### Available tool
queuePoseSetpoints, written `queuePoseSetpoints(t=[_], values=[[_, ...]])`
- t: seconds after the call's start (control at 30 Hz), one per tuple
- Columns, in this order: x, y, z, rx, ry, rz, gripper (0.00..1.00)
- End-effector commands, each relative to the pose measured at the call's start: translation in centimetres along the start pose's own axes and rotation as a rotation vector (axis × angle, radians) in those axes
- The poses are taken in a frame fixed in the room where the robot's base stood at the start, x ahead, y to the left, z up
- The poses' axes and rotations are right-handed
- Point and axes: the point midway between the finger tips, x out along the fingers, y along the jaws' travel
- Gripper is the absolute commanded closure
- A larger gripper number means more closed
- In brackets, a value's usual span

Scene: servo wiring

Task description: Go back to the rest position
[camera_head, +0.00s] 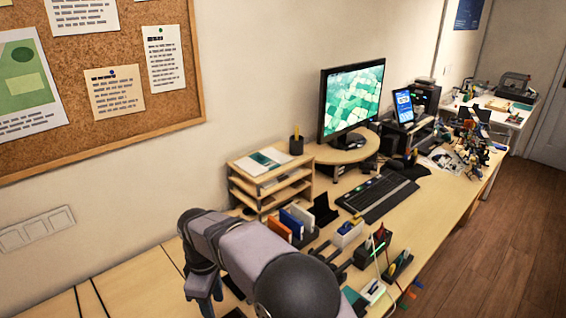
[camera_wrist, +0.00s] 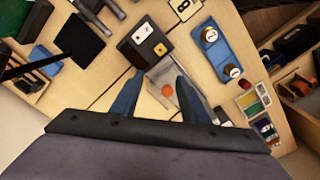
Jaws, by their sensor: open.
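My gripper (camera_wrist: 158,75) shows in the wrist view as two blue fingers, spread apart with nothing held between them. Beyond the fingers are the light wood desk top and a small orange round thing (camera_wrist: 167,91) on a greyish patch. I cannot tell how high the fingers are above the desk. In the head view my arm reaches over the near part of the desk. A bluish part of my gripper shows at the arm's lower left, but its fingertips are not clear there.
In the wrist view, a black box (camera_wrist: 140,52) with white and orange inserts lies beyond the fingers. A blue holder (camera_wrist: 222,55) is at upper right. In the head view, a wooden shelf tray (camera_head: 272,192), a keyboard (camera_head: 378,196) and a monitor (camera_head: 352,100) stand farther back.

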Motion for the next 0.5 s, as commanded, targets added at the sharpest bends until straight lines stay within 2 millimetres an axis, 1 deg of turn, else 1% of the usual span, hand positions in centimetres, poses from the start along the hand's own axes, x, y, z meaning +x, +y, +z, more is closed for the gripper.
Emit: queuePoseSetpoints(t=[0.03,0.07,0.1,0.17,0.2,0.23,0.27,0.3,0.37,0.4,0.47,0.5], values=[[-0.6,0.8,2.6,0.086,0.001,0.001,0.59],[-0.8,1.1,4.1,0.139,0.000,0.001,0.59],[-1.1,1.3,6.2,0.213,0.001,0.001,0.59],[-1.5,1.5,9.5,0.330,0.001,0.002,0.59],[-1.7,1.4,11.7,0.409,0.001,0.002,0.59],[-1.8,1.3,13.3,0.469,0.002,0.003,0.59],[-1.9,1.1,15.0,0.528,0.001,0.002,0.59],[-1.9,0.6,17.0,0.606,0.002,0.003,0.59],[-1.9,-0.3,20.1,0.724,0.002,0.003,0.59],[-1.9,-1.1,22.1,0.802,0.002,0.003,0.59],[-1.7,-2.5,24.8,0.918,0.002,0.003,0.59],[-1.6,-3.6,26.4,0.992,0.002,0.003,0.59]])
